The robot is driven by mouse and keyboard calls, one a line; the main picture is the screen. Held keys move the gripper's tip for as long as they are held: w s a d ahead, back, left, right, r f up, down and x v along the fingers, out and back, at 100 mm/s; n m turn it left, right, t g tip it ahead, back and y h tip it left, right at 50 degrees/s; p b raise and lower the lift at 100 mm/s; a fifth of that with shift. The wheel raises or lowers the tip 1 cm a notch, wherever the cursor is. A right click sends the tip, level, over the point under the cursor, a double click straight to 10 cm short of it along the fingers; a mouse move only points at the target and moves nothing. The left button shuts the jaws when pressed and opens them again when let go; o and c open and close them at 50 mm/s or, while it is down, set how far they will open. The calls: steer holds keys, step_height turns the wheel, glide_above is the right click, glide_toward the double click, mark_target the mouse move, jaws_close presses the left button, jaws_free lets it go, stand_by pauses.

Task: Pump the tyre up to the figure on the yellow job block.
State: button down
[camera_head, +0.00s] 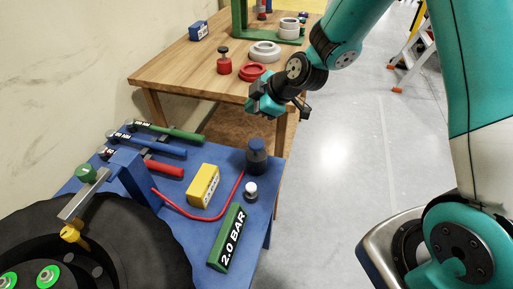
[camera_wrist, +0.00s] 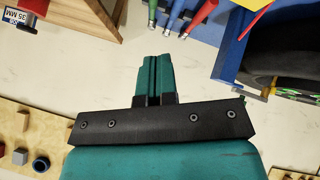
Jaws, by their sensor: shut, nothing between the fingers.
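A red hose (camera_head: 200,217) curves across the bench to a dark blue round-topped device (camera_head: 257,157). A white-topped knob (camera_head: 251,190) stands close to it. My gripper (camera_head: 288,107) is above the gap near the wooden table, shut and empty; its closed fingers show in the wrist view (camera_wrist: 155,75).
Torque wrenches with green, blue and red handles (camera_head: 165,150) lie at the back of the blue bench. Grey floor is open at the right, with a ladder (camera_head: 415,50) beyond.

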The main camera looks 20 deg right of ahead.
steer(key=w+f, duration=0.1)
steer(key=w+d+f+n, duration=0.1)
steer(key=shift+d+f+t, duration=0.2)
steer(key=shift+f+t, duration=0.2)
steer(key=b, duration=0.5)
glide_above(256, 144)
step_height(256, 144, down, 8)
steer(key=shift+r, duration=0.1)
steer(key=shift+f+b, duration=0.45)
steer(key=shift+f, duration=0.05)
steer(key=shift+f, duration=0.1)
stand_by(1.3)
steer(key=shift+f+b, duration=0.35)
steer(key=shift+b, duration=0.3)
